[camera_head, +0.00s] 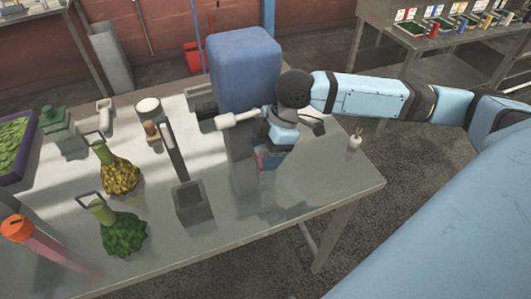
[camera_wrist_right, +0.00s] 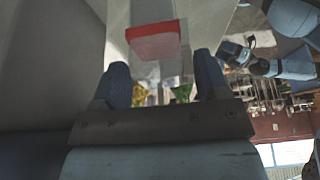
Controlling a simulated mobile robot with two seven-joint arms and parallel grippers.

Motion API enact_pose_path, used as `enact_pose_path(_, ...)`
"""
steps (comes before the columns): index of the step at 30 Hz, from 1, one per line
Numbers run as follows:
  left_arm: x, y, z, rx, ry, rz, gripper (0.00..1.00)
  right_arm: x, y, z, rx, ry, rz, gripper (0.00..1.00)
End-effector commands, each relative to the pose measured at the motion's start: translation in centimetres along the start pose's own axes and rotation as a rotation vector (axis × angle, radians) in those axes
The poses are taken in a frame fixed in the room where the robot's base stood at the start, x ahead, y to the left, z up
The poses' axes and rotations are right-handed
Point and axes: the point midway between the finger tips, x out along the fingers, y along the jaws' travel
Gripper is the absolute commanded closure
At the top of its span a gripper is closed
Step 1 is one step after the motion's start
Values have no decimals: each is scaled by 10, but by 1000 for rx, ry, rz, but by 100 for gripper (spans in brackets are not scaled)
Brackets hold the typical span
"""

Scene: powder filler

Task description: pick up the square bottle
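The bottle (camera_wrist_right: 153,38) shows in the right wrist view as a pale, partly see-through square body with a red band, just ahead of and between my right gripper's fingers. My right gripper (camera_wrist_right: 164,80) is open, with space visible between each finger and the bottle; no grip shows. In the head view my right gripper (camera_head: 275,140) is over the right part of the table and hides most of what is under it. A small red and blue patch (camera_head: 264,159) shows below it. An arm that looks like my left one (camera_wrist_right: 262,62) appears small in the right wrist view; its fingers are unclear.
A blue canister (camera_head: 245,70) stands behind the gripper. A pale cylindrical part (camera_head: 238,120) sticks out left of it. The front-right tabletop (camera_head: 310,190) is clear.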

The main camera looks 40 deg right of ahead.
Motion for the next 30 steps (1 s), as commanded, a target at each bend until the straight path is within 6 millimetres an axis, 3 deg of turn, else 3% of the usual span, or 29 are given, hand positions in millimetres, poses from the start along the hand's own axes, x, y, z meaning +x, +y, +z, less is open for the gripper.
enact_pose_path(1,0,0,0,0,0,0,24,0,0,0,0,0,0,44)
enact_pose_path(8,0,0,0,0,0,-1,24,0,0,0,0,0,1,96)
enact_pose_path(20,0,0,0,0,-1,-1,24,-10,1,5,0,-1,3,96)
enact_pose_path(23,0,0,1,0,-1,-1,24,-23,1,10,1,-2,4,96)
enact_pose_path(30,1,0,2,-1,-3,0,24,-59,0,42,4,-6,3,96)
